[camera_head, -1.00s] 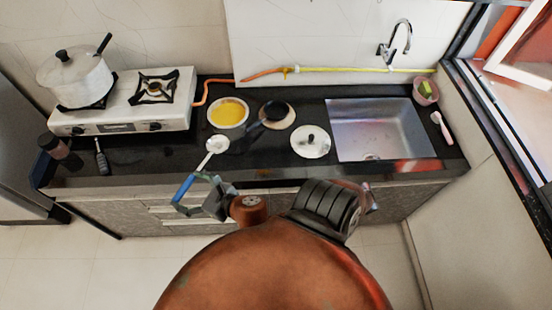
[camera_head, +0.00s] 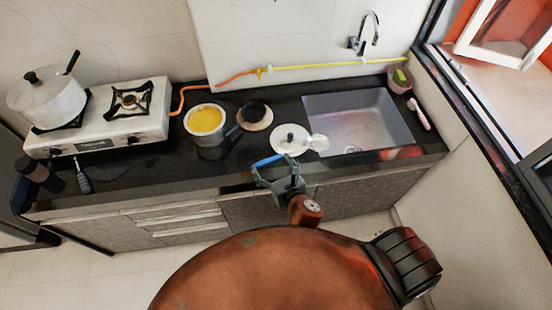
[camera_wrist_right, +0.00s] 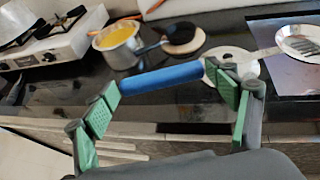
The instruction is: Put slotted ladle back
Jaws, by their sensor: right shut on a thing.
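The slotted ladle has a blue handle (camera_head: 268,160) and a pale metal head (camera_head: 318,142). In the head view its head overlaps the right edge of a white lid (camera_head: 291,136), near the sink's left edge. My right gripper (camera_head: 279,172) is shut on the ladle, which it holds at the counter's front. In the right wrist view the blue handle (camera_wrist_right: 165,78) lies across between the green-padded fingers (camera_wrist_right: 168,100). The holed head (camera_wrist_right: 300,42) points right, over the sink. My left gripper is not in view.
A two-burner stove (camera_head: 110,125) with a lidded pot (camera_head: 50,98) stands left. A saucepan of yellow food (camera_head: 206,120) and a dark pan on a round board (camera_head: 255,117) stand mid-counter. The sink (camera_head: 355,125) is right. A yellow-orange hose (camera_head: 310,65) runs along the wall.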

